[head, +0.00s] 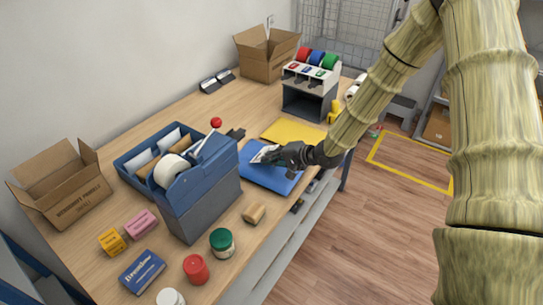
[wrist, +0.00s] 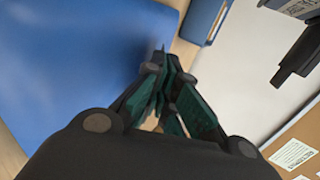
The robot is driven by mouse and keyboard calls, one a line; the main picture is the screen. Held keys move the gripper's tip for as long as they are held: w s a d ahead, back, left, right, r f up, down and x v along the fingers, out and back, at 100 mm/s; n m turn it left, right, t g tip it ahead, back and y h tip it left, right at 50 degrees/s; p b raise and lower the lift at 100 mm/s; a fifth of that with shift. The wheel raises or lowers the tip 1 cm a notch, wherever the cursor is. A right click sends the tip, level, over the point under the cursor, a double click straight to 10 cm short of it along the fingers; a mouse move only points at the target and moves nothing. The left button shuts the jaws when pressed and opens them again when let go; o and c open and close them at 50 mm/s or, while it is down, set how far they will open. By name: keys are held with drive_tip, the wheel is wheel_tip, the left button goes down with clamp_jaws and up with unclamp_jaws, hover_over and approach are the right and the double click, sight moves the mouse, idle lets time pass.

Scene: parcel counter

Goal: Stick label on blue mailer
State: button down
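The blue mailer (head: 268,181) lies flat on the counter near its front edge. It fills the left of the wrist view (wrist: 70,65). My gripper (head: 275,155) reaches in from the right, low over the mailer. A white label (head: 264,153) shows at the fingertips in the head view, above the mailer. In the wrist view the fingers (wrist: 163,70) come together at the tips, with a thin dark edge between them that fits the label seen edge-on. I cannot tell whether the label touches the mailer.
A blue label dispenser (head: 205,190) stands close on the left. A yellow mailer (head: 295,131) lies just behind. A tan block (head: 254,214), a green-lidded jar (head: 222,242) and a red-lidded jar (head: 196,269) stand in front. A grey rack with coloured rolls (head: 308,98) stands behind.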

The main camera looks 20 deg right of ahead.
drive_tip(key=shift+f, duration=0.55)
drive_tip(key=c, duration=1.6)
unclamp_jaws()
drive_tip(key=shift+o, duration=0.2)
drive_tip(key=shift+s+d+r, duration=0.1)
drive_tip(key=shift+d, duration=0.05)
drive_tip(key=shift+p+v, duration=1.85)
drive_tip(key=shift+v, duration=0.8)
wheel_tip(320, 180, up, 7)
drive_tip(key=s+d+p, duration=0.1)
drive_tip(key=p, duration=0.5)
drive_tip(key=shift+s, duration=0.2)
